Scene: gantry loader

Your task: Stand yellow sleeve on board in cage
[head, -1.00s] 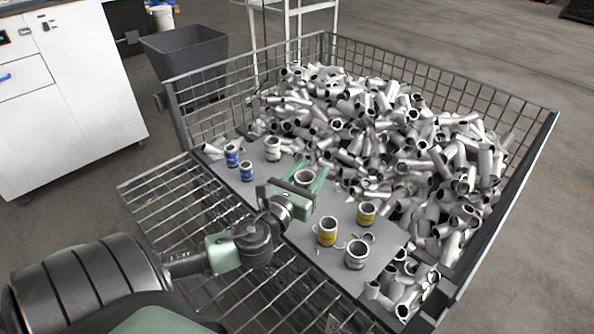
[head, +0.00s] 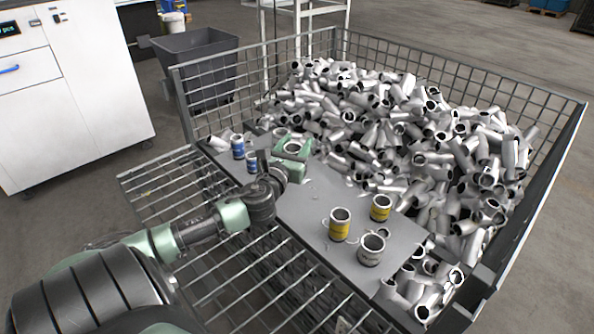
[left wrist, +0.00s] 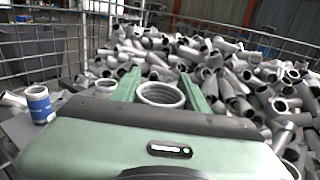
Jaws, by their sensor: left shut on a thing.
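My left gripper (head: 292,150) is shut on a pale sleeve (left wrist: 162,94) over the far left part of the grey board (head: 302,207). The sleeve's open rim faces up between the green fingers; its band is hidden, so I cannot tell its colour or whether it touches the board. Two yellow-banded sleeves, one nearer (head: 340,226) and one farther (head: 381,208), stand on the board towards its right end. A sleeve with a dark band (head: 371,249) stands beside them. The wire cage (head: 208,107) surrounds the board. My right gripper is out of view.
Two blue-banded sleeves, one left (head: 238,147) and one right (head: 252,162), stand close to the left gripper. Another pale sleeve (head: 280,132) is partly hidden behind it. A heap of loose metal pipes (head: 410,140) fills the cage's far side. The board's middle is mostly clear.

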